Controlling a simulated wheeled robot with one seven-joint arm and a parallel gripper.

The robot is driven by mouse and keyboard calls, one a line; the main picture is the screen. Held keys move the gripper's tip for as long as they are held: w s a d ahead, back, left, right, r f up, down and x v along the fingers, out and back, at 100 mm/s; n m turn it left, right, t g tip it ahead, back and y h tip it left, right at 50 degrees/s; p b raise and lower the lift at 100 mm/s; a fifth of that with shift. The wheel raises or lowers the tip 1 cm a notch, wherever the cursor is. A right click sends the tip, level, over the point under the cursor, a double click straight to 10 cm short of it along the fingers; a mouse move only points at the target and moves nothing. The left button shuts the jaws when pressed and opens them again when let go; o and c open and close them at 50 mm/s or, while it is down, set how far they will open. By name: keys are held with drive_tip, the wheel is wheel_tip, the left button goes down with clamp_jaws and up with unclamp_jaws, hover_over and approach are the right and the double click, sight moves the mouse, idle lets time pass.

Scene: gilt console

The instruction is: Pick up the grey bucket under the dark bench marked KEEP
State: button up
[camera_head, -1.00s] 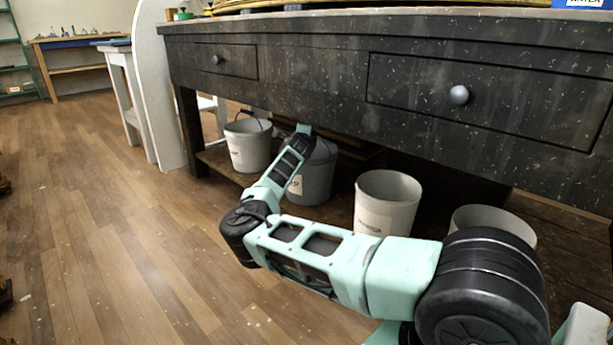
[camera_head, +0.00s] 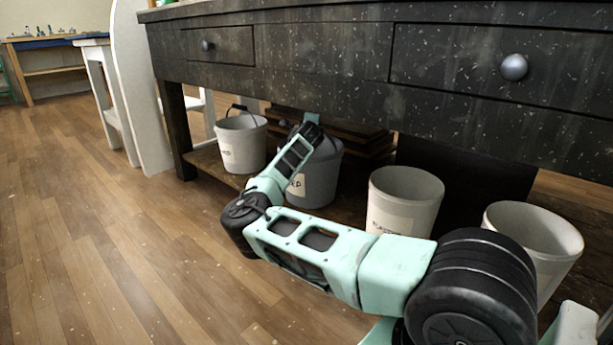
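The grey bucket (camera_head: 322,178) stands on the low shelf under the dark bench (camera_head: 325,60), second from the left in the row. It is darker than the buckets beside it. Its pale label (camera_head: 297,185) is partly hidden by my arm, and only the letters "EP" show. My gripper (camera_head: 309,126) is at the far end of my arm, over or near the bucket's rim. Its fingers are too small and hidden to show whether they are open, or whether they touch the bucket or its handle.
A whitish bucket with a raised dark handle (camera_head: 241,142) stands to the left, also labelled. Two off-white buckets stand to the right, one labelled (camera_head: 402,196) and one nearer (camera_head: 540,240). The bench's front leg (camera_head: 176,130) is at the left. The wooden floor (camera_head: 110,240) at left is clear.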

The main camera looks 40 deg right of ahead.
drive_tip(key=shift+w+d+r, duration=0.1)
clamp_jaws()
drive_tip(key=shift+r, duration=0.15)
